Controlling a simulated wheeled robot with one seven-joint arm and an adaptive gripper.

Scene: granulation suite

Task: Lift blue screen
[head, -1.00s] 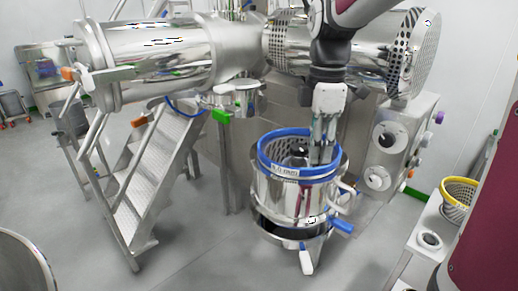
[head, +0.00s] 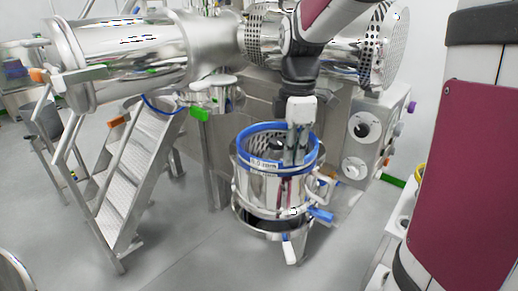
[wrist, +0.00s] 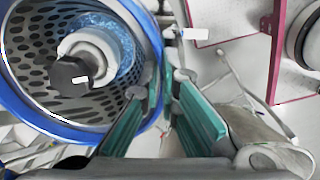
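The blue screen is a perforated steel basket with a blue rim (head: 247,140). It sits in the top of a round steel vessel (head: 240,196). My gripper (head: 297,162) points down at the right side of this rim. In the wrist view the screen (wrist: 18,92) fills the left, with a white and dark hub inside it. There my gripper (wrist: 166,82) shows two green-padded fingers with a gap between them. The left finger overlaps the rim, and the right finger is outside it. Whether either finger touches the rim is unclear.
A blue-handled clamp (head: 320,215) and a white-tipped handle (head: 290,250) stick out from the vessel. A machine with dials (head: 362,128) stands close behind at right. Steel steps (head: 110,205) stand at left. The floor in front is clear.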

